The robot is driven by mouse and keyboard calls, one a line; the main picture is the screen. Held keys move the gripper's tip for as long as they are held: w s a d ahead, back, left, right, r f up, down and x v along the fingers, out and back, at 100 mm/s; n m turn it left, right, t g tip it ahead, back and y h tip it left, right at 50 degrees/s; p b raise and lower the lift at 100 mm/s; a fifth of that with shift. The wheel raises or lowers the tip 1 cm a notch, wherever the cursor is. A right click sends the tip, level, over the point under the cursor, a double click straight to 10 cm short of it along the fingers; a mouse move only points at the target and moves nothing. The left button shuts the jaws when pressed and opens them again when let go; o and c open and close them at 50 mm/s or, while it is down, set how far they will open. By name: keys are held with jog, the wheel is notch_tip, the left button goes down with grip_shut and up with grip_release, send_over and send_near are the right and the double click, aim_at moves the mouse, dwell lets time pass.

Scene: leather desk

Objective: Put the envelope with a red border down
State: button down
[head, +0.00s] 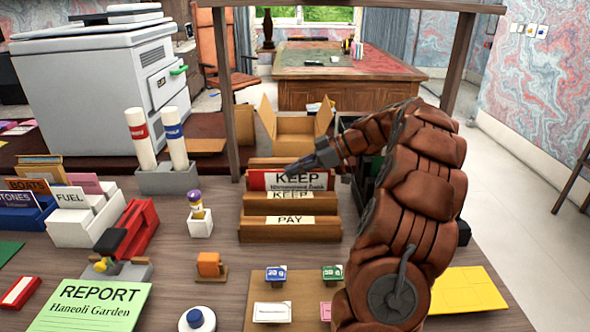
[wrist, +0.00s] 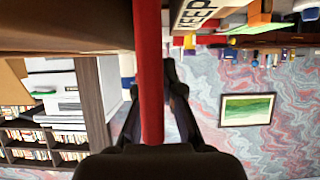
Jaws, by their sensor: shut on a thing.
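The red-bordered envelope (head: 257,181) stands upright at the back of the wooden letter sorter (head: 290,232), among its KEEP labels. I cannot tell whether it rests in a slot or is held just above it. In the wrist view the envelope (wrist: 149,80) is edge-on as a red strip between the fingers. My gripper (head: 304,163) is shut on it from above, near its top right. The sorter's front divider is labelled PAY, with a KEEP divider behind it. My arm hides the sorter's right surroundings.
An open cardboard box (head: 290,127) stands behind the sorter. A small white holder (head: 200,222) with a glue stick is at its left. Two stamps (head: 276,274) and cards lie in front. A yellow sheet (head: 468,290) lies at right. A wooden frame (head: 225,95) rises behind.

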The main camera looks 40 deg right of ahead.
jog(key=shift+f, duration=0.15)
jog(key=c, duration=1.3)
grip_release()
jog(key=shift+r, duration=0.2)
jog(key=shift+s+d, duration=0.1)
jog(key=v, duration=0.9)
jog(key=shift+s+d+r, duration=0.1)
jog(key=shift+s+d, duration=0.05)
jog(key=shift+s, duration=0.05)
jog(key=shift+s+d+r+p, duration=0.25)
jog(key=shift+d+r+p, duration=0.15)
jog(key=shift+s+d+r, duration=0.2)
jog(key=shift+s+d, duration=0.1)
jog(key=shift+d, duration=0.1)
